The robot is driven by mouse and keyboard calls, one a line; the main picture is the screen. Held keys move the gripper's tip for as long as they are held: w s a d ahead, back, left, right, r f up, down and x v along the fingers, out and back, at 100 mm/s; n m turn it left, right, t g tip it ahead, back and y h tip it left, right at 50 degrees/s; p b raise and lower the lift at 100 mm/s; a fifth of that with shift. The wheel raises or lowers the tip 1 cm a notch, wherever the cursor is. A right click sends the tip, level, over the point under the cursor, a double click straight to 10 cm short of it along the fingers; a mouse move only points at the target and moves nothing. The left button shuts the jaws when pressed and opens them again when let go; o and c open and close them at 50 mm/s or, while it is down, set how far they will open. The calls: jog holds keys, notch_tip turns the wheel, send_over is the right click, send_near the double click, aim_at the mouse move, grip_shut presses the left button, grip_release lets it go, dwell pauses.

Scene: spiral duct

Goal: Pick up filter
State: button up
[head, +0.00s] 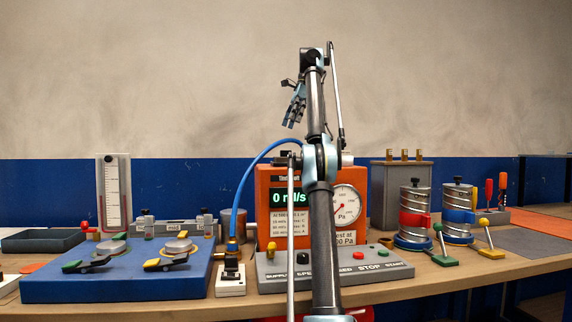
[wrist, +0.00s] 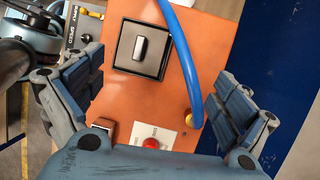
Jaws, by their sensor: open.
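No object in either view is clearly marked as the filter, and I cannot tell which one it is. My gripper (head: 292,122) is raised high above the bench in the head view, in front of the bare wall. In the wrist view my gripper (wrist: 158,88) has its two fingers wide apart with nothing between them. Below the fingers is the orange top of the instrument box (wrist: 120,95), with a dark square plate with a grey handle (wrist: 140,48), a blue hose (wrist: 188,70) and a red button (wrist: 151,143). My arm hides part of the bench middle.
A blue board (head: 110,285) with two clamped discs lies at left, near an upright gauge (head: 114,190). A grey control panel (head: 375,268) lies in front of the orange box (head: 270,200).

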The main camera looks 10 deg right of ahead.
aim_at(286, 151)
jog(key=shift+t, duration=0.6)
jog(key=f, duration=0.3)
jog(key=s+a+f, duration=0.1)
jog(key=f, duration=0.2)
jog(key=s+f, duration=0.1)
jog(key=f, duration=0.3)
jog(key=shift+s+a, duration=0.2)
jog(key=shift+a, duration=0.2)
jog(key=shift+t, duration=0.3)
jog(key=s, duration=0.4)
jog(key=s+a+r, duration=0.1)
jog(key=s, duration=0.1)
jog(key=shift+s, duration=0.1)
jog(key=w+f, duration=0.1)
jog(key=w, duration=0.1)
jog(key=w+f, duration=0.3)
jog(key=w, duration=0.1)
jog(key=shift+a+f, duration=0.15)
jog(key=shift+a, duration=0.1)
jog(key=shift+s+d+r, duration=0.15)
jog(key=shift+s+r, duration=0.45)
jog(key=shift+s, duration=0.4)
jog(key=shift+w+f, duration=0.1)
jog(key=shift+w, duration=0.15)
jog(key=c, duration=0.4)
jog(key=shift+s+r, duration=0.2)
jog(key=shift+s, duration=0.15)
jog(key=c, duration=0.7)
